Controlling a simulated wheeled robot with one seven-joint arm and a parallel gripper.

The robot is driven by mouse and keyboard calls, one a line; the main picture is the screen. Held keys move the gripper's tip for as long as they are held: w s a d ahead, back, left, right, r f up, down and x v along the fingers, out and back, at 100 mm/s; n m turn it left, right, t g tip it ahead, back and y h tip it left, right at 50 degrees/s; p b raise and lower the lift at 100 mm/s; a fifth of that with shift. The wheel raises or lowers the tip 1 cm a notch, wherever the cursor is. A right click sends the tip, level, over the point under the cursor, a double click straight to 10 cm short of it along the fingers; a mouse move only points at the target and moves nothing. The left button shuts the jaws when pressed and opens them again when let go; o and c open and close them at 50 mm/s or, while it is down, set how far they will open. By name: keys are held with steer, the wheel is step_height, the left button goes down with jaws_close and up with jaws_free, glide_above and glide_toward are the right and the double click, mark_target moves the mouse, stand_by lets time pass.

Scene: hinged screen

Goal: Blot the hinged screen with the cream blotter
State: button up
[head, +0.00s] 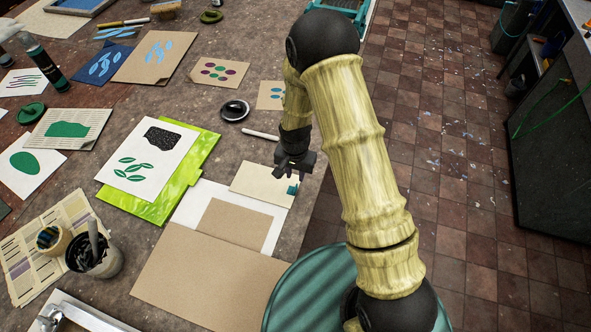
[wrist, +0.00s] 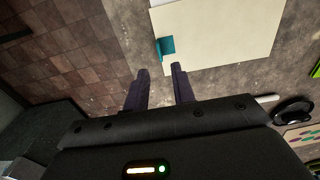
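The cream blotter (head: 262,184) is a flat pale sheet with a small teal tab (head: 292,188) at its right end, lying near the table's right edge. In the wrist view the blotter (wrist: 215,25) fills the upper middle, with the teal tab (wrist: 166,47) at its near left. My gripper (head: 293,168) is above the table by the tab. In the wrist view my gripper (wrist: 158,70) has two dark fingers apart, with nothing between them; the tab is just beyond them. A pale metal frame (head: 85,313), cut off at the bottom left, may be the hinged screen; I cannot tell for sure.
A lime green board (head: 187,187) lies under a leaf-printed sheet (head: 150,158) left of the blotter. A brown board (head: 205,285) lies in front. A tool pot (head: 105,260) stands at lower left. A round black lid (head: 235,110) lies behind. Tiled floor (head: 440,130) is right.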

mark_target(296, 188)
steer(key=shift+w+f+b, duration=0.1)
steer(key=shift+f+b, duration=0.3)
steer(key=shift+f, duration=0.15)
step_height(296, 188, down, 7)
steer(key=b, duration=0.4)
steer(key=shift+f+b, duration=0.15)
steer(key=shift+b, duration=0.25)
steer(key=shift+r, duration=0.25)
steer(key=c, duration=0.3)
steer(key=shift+d, duration=0.1)
jaws_close()
